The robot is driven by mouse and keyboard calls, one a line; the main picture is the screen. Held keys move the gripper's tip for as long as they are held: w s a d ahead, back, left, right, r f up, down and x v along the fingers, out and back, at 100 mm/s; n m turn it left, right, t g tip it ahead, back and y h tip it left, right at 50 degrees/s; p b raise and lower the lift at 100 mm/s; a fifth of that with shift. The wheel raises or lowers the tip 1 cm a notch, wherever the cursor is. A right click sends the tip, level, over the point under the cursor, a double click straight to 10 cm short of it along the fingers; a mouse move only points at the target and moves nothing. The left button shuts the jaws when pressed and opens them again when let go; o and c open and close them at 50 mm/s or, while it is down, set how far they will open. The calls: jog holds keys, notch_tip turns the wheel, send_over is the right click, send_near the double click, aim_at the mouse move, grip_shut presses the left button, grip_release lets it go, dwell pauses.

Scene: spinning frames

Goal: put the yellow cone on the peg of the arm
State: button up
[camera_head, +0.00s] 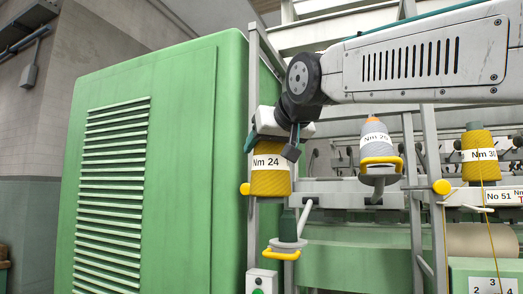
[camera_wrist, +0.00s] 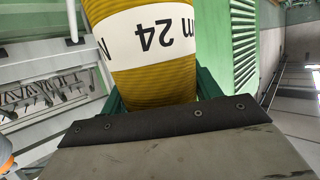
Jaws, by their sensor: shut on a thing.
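The yellow cone (camera_head: 270,181) with a white "Nm 24" band is held by my gripper (camera_head: 287,143), which is shut on it near its top. In the wrist view, the cone (camera_wrist: 155,75) fills the upper middle, between green finger parts beside the dark gripper edge. A gap shows between the cone's bottom and this piece. The fingertips are partly hidden.
A large green cabinet (camera_head: 150,160) stands at the left, close to the cone. A grey cone (camera_head: 376,142) marked Nm 25 and another yellow cone (camera_head: 478,155) stand to the right. A metal post (camera_head: 253,120) rises behind my gripper, and a pale slanted rod (camera_head: 305,217) sits near the peg.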

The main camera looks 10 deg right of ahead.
jog(key=shift+w+r, duration=0.1)
jog(key=shift+w, duration=0.25)
jog(key=shift+w+d+f, duration=0.6)
jog(key=shift+w+d, duration=3.25)
jog(key=shift+w, duration=1.3)
jog(key=shift+s+f, duration=0.1)
jog(key=shift+f, duration=4.3)
jog(key=o, duration=1.4)
jog(key=shift+f, duration=0.1)
jog(key=shift+c, duration=0.2)
jog(key=v, duration=0.7)
jog(key=shift+s, duration=0.4)
